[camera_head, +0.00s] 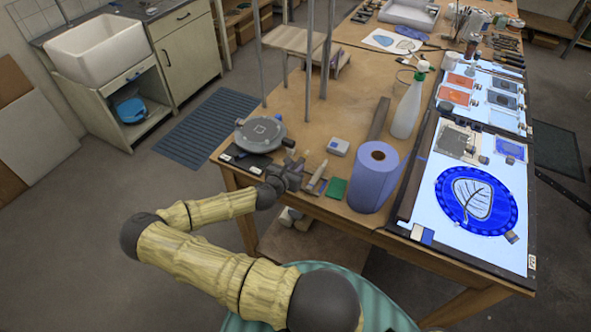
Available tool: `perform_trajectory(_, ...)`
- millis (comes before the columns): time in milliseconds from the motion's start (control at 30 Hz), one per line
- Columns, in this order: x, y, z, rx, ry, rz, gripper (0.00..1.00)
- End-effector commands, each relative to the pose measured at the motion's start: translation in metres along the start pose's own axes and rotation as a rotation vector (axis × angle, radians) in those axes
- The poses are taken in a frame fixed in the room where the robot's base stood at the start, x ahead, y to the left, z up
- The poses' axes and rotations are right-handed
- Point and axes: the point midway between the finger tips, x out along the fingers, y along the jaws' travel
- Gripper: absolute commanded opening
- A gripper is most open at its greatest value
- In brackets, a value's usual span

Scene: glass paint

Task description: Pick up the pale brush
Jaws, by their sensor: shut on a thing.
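My gripper (298,171) is at the near left edge of the wooden worktable, low over its top. It is shut on the pale brush (316,178), a slim light-coloured thing just right of the jaws. The jaws are small and dark here and hide part of the brush. I cannot tell whether the brush touches the table.
A round grey turntable (260,133) stands left of my gripper. A green pad (337,188), a blue paper roll (374,178) and a small white box (339,147) are close on the right.

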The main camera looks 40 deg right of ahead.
Motion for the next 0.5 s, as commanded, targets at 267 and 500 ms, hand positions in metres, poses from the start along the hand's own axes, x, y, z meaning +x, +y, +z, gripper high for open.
perform_trajectory(267,-0.015,0.000,0.037,0.006,-0.001,-0.001,0.00)
perform_trajectory(500,-0.030,0.000,0.073,0.003,0.000,0.001,0.00)
